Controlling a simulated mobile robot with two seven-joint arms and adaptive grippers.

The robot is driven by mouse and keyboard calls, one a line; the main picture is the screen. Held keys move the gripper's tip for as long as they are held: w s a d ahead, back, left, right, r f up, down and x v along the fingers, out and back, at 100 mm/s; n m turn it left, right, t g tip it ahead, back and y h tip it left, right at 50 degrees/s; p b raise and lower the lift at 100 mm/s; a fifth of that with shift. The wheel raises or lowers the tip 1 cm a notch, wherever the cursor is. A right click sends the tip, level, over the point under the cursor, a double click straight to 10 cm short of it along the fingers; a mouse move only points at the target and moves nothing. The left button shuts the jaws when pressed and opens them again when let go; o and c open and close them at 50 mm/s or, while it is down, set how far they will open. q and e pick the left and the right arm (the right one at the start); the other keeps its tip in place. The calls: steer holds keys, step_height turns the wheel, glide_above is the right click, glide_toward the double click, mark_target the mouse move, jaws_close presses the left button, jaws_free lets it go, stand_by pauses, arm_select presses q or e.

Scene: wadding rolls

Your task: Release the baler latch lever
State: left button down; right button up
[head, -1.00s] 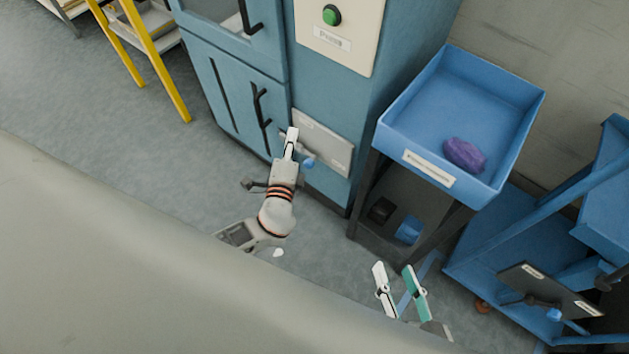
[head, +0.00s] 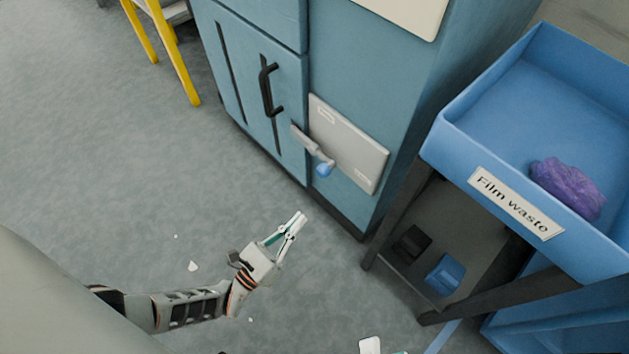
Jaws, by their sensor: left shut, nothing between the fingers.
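The baler (head: 385,85) is a blue-teal cabinet with a lower door (head: 250,105) and a black handle (head: 270,90).
A blue tray labelled "Film waste" (head: 455,140) on a dark stand holds a purple crumpled bundle (head: 567,188). A black item (head: 411,241) and a blue item (head: 444,273) lie on the lower shelf. Yellow legs (head: 175,55) stand upper left. Small white scraps lie on the open floor.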

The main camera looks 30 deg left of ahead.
arm_select(q)
steer(key=shift+f, duration=0.2)
steer(key=w+d+r, duration=0.1)
steer(key=w+r, duration=0.5)
steer(key=w, duration=0.3)
steer(key=shift+w+d, duration=0.25)
steer(key=shift+d, duration=0.1)
stand_by(0.4)
steer(key=shift+r, duration=0.1)
